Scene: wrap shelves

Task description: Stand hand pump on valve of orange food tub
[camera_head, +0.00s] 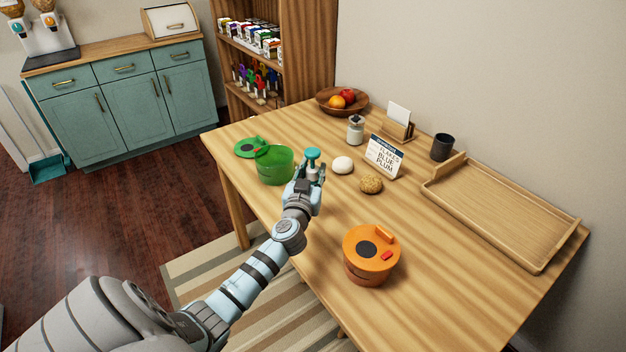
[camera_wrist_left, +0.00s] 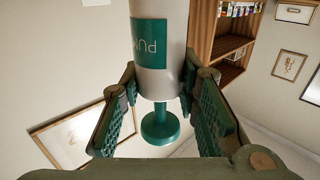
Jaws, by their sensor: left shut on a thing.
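The hand pump (camera_head: 312,156), pale with a teal knob, is upright in my left gripper (camera_head: 310,180) near the table's left edge, beside the green tub. Whether its base touches the table cannot be told. In the left wrist view, the pump (camera_wrist_left: 158,45) with its teal label sits between the fingers of my left gripper (camera_wrist_left: 162,100). The orange food tub (camera_head: 368,272) stands closed at the front of the table, right of and nearer than the gripper. Its lid carries a dark disc (camera_head: 367,249) and a red piece (camera_head: 387,255). My right gripper is out of view.
A green tub (camera_head: 274,168) and a green lid (camera_head: 246,148) are left of the gripper. A white ball (camera_head: 342,165), a brown round item (camera_head: 371,184) and a sign (camera_head: 383,157) stand right. A wooden tray (camera_head: 500,215) lies at right. Table between gripper and orange tub is clear.

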